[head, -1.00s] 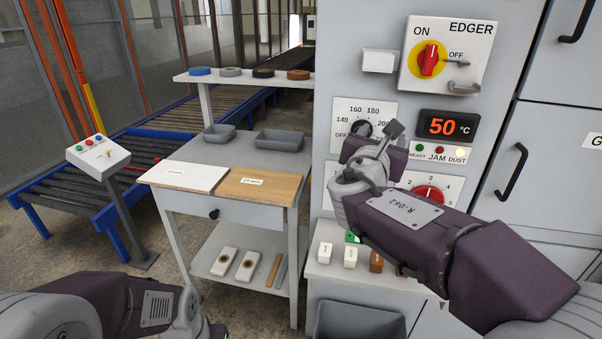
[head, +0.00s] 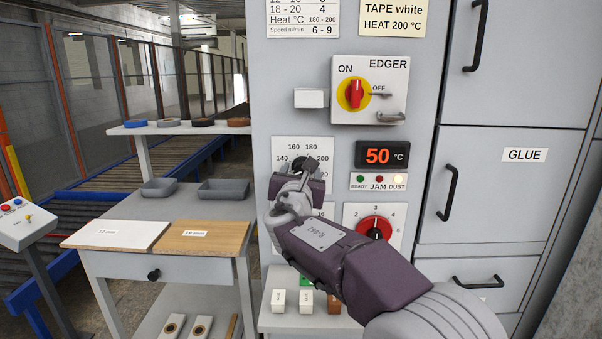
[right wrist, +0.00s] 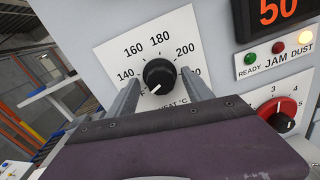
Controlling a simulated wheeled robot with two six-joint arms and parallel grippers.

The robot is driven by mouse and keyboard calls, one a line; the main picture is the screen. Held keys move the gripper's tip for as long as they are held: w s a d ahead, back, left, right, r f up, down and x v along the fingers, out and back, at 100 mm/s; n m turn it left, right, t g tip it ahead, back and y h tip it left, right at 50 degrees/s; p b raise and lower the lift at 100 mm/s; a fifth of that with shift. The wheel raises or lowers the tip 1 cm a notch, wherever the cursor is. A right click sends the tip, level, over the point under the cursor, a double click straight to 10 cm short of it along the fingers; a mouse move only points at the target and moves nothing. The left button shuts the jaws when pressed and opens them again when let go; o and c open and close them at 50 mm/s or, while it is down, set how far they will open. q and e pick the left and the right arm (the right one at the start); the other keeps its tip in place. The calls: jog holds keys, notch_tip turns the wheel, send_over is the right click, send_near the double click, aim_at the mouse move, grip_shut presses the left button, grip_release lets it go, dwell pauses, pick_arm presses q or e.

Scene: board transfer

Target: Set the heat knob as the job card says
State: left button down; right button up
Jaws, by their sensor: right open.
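The heat knob (right wrist: 158,76) is black and round on a white dial plate (right wrist: 113,55) marked 140, 160, 180, 200. Its white pointer mark aims down and left, towards the partly hidden OFF end. My right gripper (right wrist: 163,86) is open, with one finger on each side of the knob; I cannot tell whether they touch it. In the head view my right gripper (head: 299,172) covers much of the knob. The job card (head: 392,18) reads TAPE white, HEAT 200 °C. The display (head: 382,155) shows 50 °C. My left gripper is not in view.
A red knob (head: 374,228) with its own dial sits right of the heat dial. Above are the red and yellow EDGER switch (head: 355,94) and a white settings sheet (head: 303,22). Below, small labelled blocks (head: 306,298) stand on a ledge. A workbench (head: 165,207) stands left.

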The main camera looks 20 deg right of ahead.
grip_shut()
